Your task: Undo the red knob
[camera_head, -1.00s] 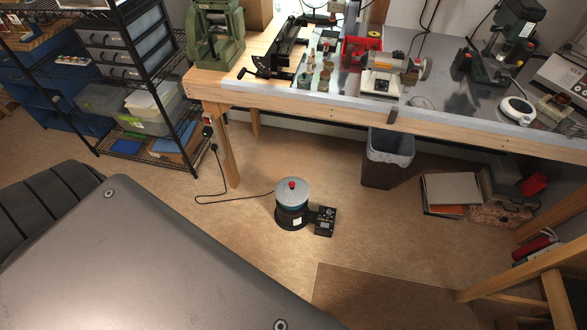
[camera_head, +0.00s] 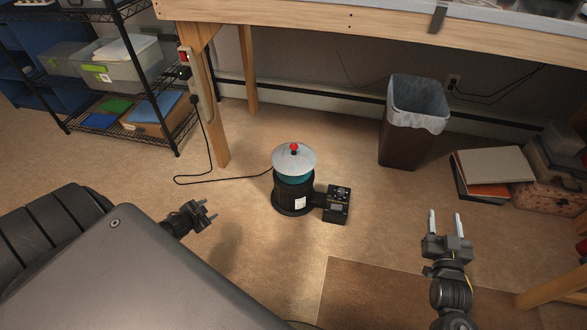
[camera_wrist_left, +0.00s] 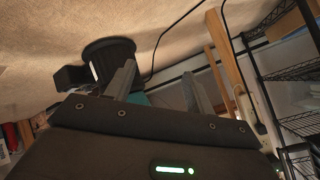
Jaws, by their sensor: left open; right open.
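The red knob (camera_head: 294,147) sits on top of a round silver lid (camera_head: 287,158). The lid covers a black cylindrical machine (camera_head: 292,193) with a teal band, standing upright on the floor. A small control box (camera_head: 336,204) is attached at its right. My left gripper (camera_head: 209,213) is open and empty, left of the machine and apart from it. My right gripper (camera_head: 446,226) is open and empty, to the right of the machine. In the left wrist view, the machine's black base (camera_wrist_left: 108,55) shows beyond my fingers (camera_wrist_left: 157,88); the knob cannot be made out there.
A wooden workbench (camera_head: 345,20) stands behind, its leg (camera_head: 207,110) near the machine's cable. A lined waste bin (camera_head: 407,140) and stacked folders (camera_head: 490,172) are at the right. A wire shelf (camera_head: 150,85) stands at the left. The floor around the machine is clear.

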